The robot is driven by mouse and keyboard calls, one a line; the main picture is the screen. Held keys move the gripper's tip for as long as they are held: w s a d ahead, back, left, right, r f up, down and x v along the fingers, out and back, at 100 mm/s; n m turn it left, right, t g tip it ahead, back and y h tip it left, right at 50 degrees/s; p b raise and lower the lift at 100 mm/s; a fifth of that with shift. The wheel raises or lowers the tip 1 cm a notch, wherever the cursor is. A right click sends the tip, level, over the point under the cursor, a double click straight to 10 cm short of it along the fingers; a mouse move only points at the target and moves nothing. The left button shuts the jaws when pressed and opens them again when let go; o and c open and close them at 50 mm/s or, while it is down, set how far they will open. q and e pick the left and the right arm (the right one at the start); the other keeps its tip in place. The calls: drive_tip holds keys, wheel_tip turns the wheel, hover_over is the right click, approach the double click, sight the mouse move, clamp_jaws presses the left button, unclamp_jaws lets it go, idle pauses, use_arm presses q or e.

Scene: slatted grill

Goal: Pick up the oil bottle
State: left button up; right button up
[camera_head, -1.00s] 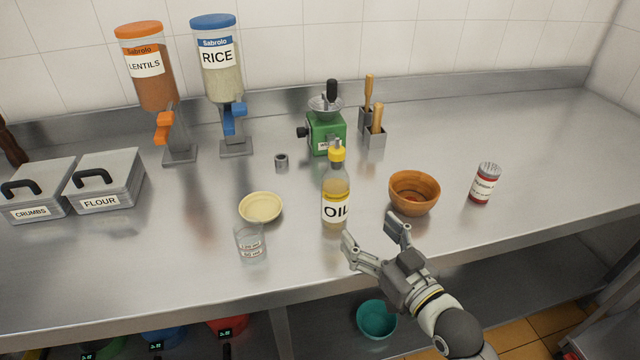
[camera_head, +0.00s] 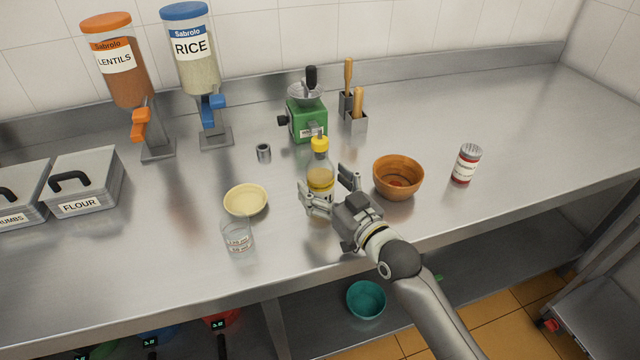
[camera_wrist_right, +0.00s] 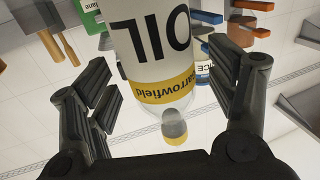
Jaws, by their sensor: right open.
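The oil bottle (camera_head: 320,174) stands upright on the steel counter, with a yellow cap and a label. My right gripper (camera_head: 325,190) is open at the near side of the bottle and hides its lower part. In the right wrist view the oil bottle (camera_wrist_right: 153,50) appears upside down, large and between the two open fingers of my right gripper (camera_wrist_right: 170,95). I see a gap between the bottle and the left finger; contact on the right side cannot be told. My left gripper is not in view.
A clear measuring glass (camera_head: 237,236) and cream bowl (camera_head: 245,200) stand left of the bottle. A wooden bowl (camera_head: 398,178) is close on the right, with a red-labelled can (camera_head: 466,163) beyond. A green grinder (camera_head: 306,118) stands behind. The counter's right part is clear.

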drive_tip(key=shift+x, duration=1.1)
drive_tip(key=c, duration=1.3)
drive_tip(key=shift+c, duration=0.4)
drive_tip(key=shift+r, duration=0.15)
